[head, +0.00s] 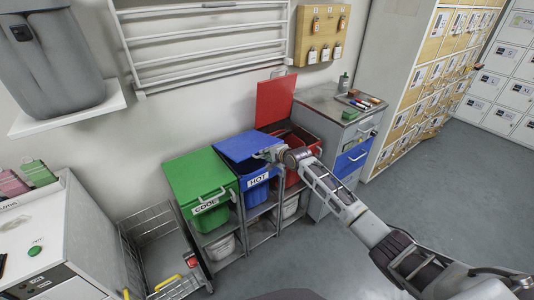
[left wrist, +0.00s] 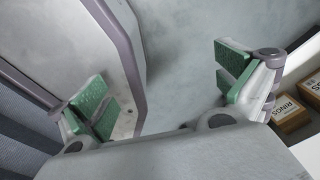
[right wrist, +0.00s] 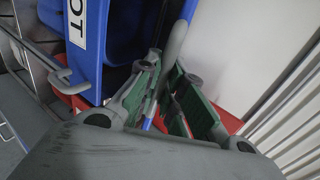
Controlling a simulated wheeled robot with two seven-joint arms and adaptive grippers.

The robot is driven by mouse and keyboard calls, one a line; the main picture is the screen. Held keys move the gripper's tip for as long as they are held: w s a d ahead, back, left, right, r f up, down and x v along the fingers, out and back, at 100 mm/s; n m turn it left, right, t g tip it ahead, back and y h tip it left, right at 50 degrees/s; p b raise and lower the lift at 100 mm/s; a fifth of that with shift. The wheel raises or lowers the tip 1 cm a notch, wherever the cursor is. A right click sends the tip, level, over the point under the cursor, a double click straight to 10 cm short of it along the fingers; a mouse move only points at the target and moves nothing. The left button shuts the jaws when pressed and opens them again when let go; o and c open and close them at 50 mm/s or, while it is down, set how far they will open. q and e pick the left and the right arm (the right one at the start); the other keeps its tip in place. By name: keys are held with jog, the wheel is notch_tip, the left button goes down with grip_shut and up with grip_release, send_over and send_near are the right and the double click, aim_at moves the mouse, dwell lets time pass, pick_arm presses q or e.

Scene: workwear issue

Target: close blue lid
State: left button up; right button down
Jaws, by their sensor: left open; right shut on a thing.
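The blue lid (head: 238,146) is tilted partway over the blue bin (head: 257,194), which carries a HOT label on its front. A dark gap shows between lid and bin. My right gripper (head: 270,153) is at the lid's front right edge. In the right wrist view my right gripper (right wrist: 164,97) is shut on a grey bar, which looks like the lid's handle (right wrist: 178,42); the blue bin (right wrist: 95,45) is to its left. My left gripper (left wrist: 163,85) is open and empty in the left wrist view, and it is outside the head view.
The green bin (head: 200,184) stands left with its lid down. The red bin's lid (head: 275,100) stands upright to the right. A grey cabinet (head: 330,125) is further right. A wire basket trolley (head: 150,225) is at the left. Open floor (head: 440,195) lies at the right.

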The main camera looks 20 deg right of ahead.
jog(key=shift+w+d+r+p, duration=0.2)
jog(key=shift+w+r+p, duration=0.05)
jog(key=shift+r+p, duration=0.5)
pick_arm(q)
jog(key=s+d+r+p, duration=0.2)
jog(key=d+r+p, duration=0.2)
jog(key=r+p, duration=0.3)
jog(key=shift+r+p, duration=0.4)
jog(key=shift+r, duration=0.85)
pick_arm(e)
jog(key=w+a+r, duration=0.2)
jog(key=w+r, duration=0.3)
jog(key=r, duration=0.2)
jog(key=w+a+r, duration=0.2)
jog(key=w+r, duration=0.2)
jog(key=r, duration=0.4)
jog(key=shift+w+r+g, duration=0.15)
jog(key=shift+w+g, duration=0.25)
